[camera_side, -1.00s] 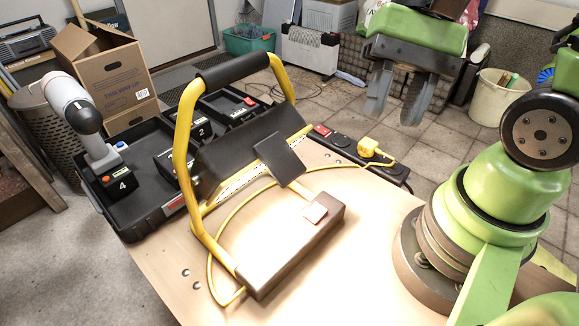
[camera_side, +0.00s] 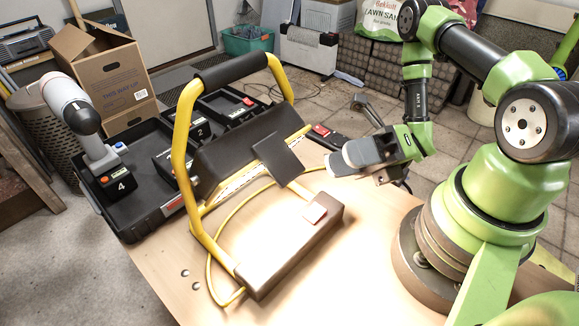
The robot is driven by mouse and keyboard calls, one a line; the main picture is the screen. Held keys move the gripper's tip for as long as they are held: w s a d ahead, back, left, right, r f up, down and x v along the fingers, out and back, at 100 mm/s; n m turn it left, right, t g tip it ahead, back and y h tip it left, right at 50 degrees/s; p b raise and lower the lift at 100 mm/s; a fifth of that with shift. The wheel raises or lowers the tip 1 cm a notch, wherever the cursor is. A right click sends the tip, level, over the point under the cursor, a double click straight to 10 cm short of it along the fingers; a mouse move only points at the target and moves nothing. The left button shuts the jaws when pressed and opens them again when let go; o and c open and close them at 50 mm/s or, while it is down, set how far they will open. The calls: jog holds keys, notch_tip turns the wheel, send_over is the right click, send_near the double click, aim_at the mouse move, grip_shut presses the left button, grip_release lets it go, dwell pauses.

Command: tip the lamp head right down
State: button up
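The work lamp has a yellow tubular frame (camera_side: 180,165) with a black grip on top. Its lamp head (camera_side: 245,148) looks to be the wide black housing between the frame's legs, tilted, its lit face not clearly shown. Strong light falls on the bench below. My gripper (camera_side: 338,158) is low over the bench, right of the lamp head and apart from it. Its grey fingers point left and overlap in this view, so their gap is unclear. Nothing shows between them.
A yellow cable (camera_side: 210,270) loops on the bench.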

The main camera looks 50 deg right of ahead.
aim_at(304, 168)
jog(key=shift+x, duration=4.95)
jog(key=shift+c, duration=0.2)
grip_shut()
